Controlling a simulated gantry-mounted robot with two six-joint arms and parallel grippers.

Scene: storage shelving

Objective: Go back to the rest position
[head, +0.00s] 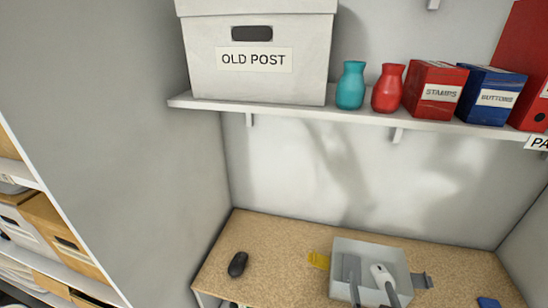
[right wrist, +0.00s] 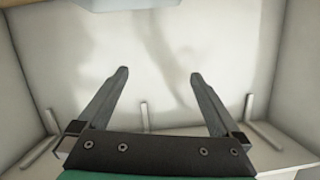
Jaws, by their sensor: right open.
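My right gripper (head: 366,274) comes up from the bottom edge of the head view, its two fingers in front of a grey open bin (head: 399,257) on the desk. The fingers are apart with nothing between them, one looking dark grey and the other paler. In the right wrist view the gripper (right wrist: 155,75) is also open and empty, pointing towards the pale wall. I cannot tell how far the fingers are from the bin. My left gripper is not in view.
The speckled desk (head: 285,255) carries a black mouse (head: 237,265) and a blue object (head: 488,302). A white shelf (head: 300,112) above holds an OLD POST box (head: 258,80), a teal vase (head: 350,86), a red vase (head: 387,89) and several labelled boxes. The wall between is clear.

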